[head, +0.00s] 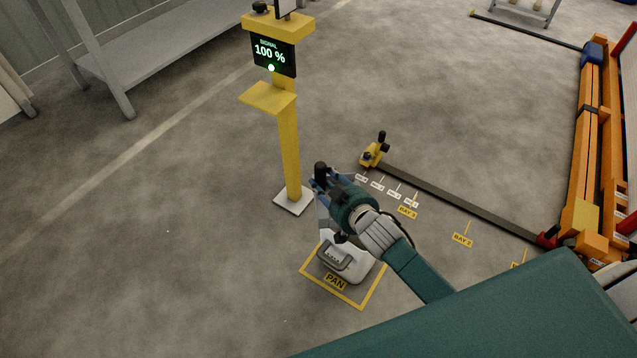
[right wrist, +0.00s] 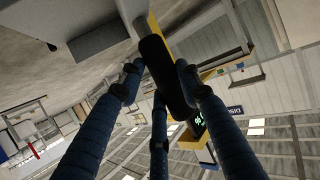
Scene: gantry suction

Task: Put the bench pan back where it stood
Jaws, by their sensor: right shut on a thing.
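A yellow square outline (head: 363,307) marked PAN is on the floor. A white block with a grey top part (head: 361,265), likely the bench pan, shows inside it, partly covered by my right arm. My right gripper (head: 324,186) is above and a little left of it, fingers shut around a black grip (head: 320,171). In the right wrist view the black grip (right wrist: 166,75) lies between the blue fingers. A pale piece below the gripper is partly hidden; I cannot tell whether it joins the grip to the block. My left gripper is not in view.
A yellow post (head: 289,150) with a screen reading 100 % (head: 271,54) stands left of the gripper on a white base (head: 293,201). A dark floor rail (head: 460,197) and orange gantry frame (head: 585,130) lie right. A grey bench (head: 165,45) is back left. The left floor is clear.

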